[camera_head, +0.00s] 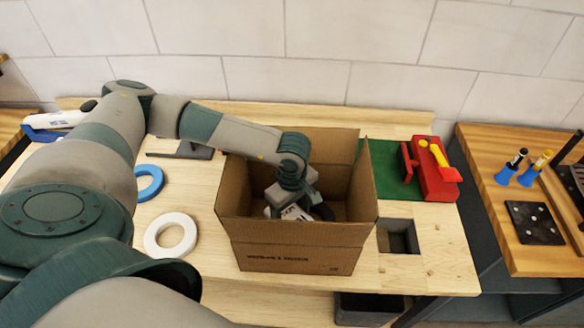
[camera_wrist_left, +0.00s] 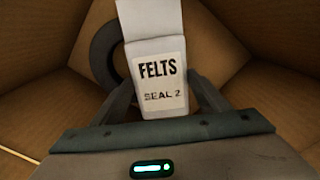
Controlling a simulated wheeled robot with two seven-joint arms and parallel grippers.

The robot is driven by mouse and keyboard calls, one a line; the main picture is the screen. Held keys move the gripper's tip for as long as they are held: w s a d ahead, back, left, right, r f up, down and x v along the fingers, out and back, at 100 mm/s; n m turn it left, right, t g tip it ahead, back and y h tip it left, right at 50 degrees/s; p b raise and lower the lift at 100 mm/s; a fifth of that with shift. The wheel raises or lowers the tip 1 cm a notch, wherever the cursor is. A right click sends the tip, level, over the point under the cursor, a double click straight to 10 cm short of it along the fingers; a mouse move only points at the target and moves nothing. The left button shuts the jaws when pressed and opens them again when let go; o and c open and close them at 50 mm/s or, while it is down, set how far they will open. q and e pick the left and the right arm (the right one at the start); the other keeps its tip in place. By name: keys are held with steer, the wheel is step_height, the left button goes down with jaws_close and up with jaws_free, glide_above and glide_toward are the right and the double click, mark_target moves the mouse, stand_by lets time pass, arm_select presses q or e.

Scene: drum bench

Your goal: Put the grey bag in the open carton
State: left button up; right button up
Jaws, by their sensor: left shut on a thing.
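The open carton (camera_head: 300,260) stands upright on the wooden bench with its flaps raised. My left gripper (camera_head: 295,203) reaches down inside it from above. In the left wrist view the gripper (camera_wrist_left: 155,88) is shut on the pale grey bag (camera_wrist_left: 150,50), whose label reads "FELTS SEAL 2". In the head view the bag (camera_head: 288,213) shows partly, below the gripper and inside the carton walls. I cannot tell whether it touches the carton floor. A dark ring (camera_wrist_left: 101,55) lies in the carton beside the bag. My right gripper is not in view.
A blue ring (camera_head: 149,183) and a white ring (camera_head: 170,236) lie left of the carton. A red fixture (camera_head: 437,180) and green mat (camera_head: 387,158) are to its right. A square opening (camera_head: 398,238) is in the bench near the carton's right side.

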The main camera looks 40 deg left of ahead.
arm_select(q)
steer(key=shift+f+b, duration=0.35)
steer(key=shift+b, duration=0.1)
steer(key=o, duration=1.1)
steer(key=shift+c, duration=0.2)
steer(key=shift+r, duration=0.1)
